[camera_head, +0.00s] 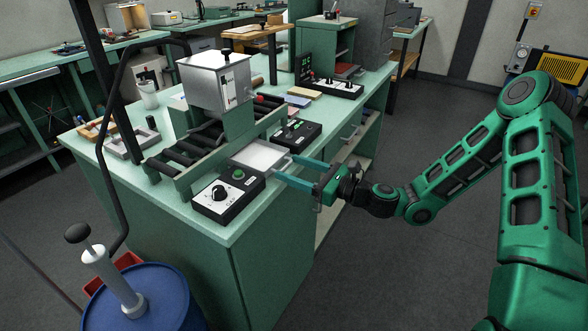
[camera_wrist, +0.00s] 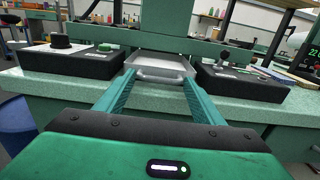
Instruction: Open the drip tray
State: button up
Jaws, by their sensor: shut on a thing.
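The drip tray (camera_head: 258,155) is a shallow light-grey metal tray at the bench's front edge, under the machine with dark rollers. In the wrist view the tray (camera_wrist: 160,65) lies straight ahead, with its handle (camera_wrist: 160,75) on the near side. My gripper (camera_head: 283,167) reaches it from the right in the head view. In the wrist view the two green fingers of my gripper (camera_wrist: 159,77) are spread wide and their tips are at the two ends of the handle, shut on it. The fingertips hide the handle's ends.
A control box with a black knob and green button (camera_head: 228,194) stands on one side of the tray, another black box (camera_head: 291,137) on the other. Both are close to my fingers. A blue drum (camera_head: 145,300) stands at the front left. The floor right of the bench is clear.

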jog(key=o, duration=1.5)
jog(key=shift+w+f, duration=0.1)
jog(key=shift+w, duration=0.05)
jog(key=v, duration=1)
jog(key=shift+s+d, duration=0.2)
jog(key=shift+d, duration=0.15)
jog(key=shift+f, duration=0.1)
